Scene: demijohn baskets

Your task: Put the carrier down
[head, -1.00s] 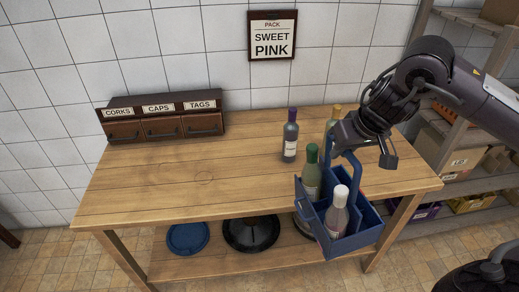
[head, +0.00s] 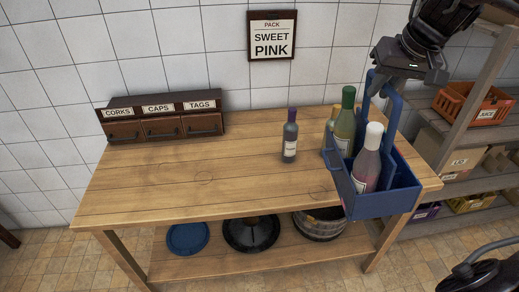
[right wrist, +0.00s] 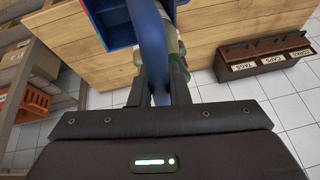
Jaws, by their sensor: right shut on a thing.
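The blue carrier (head: 385,206) is at the right front of the wooden table (head: 200,190). Its lower front overlaps the table's front edge in the head view, and it looks held above the top. A green-capped bottle (head: 345,125) and a white-capped bottle (head: 368,165) stand in it. My right gripper (head: 388,82) is above the carrier, shut on its handle (head: 394,115). In the right wrist view, the fingers (right wrist: 160,88) hold the blue handle (right wrist: 152,45). My left gripper is out of view.
A purple-capped bottle (head: 290,140) stands on the table left of the carrier. A drawer box (head: 162,128) is at the back left. The table's middle and left are clear. Shelves (head: 465,150) stand at the right.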

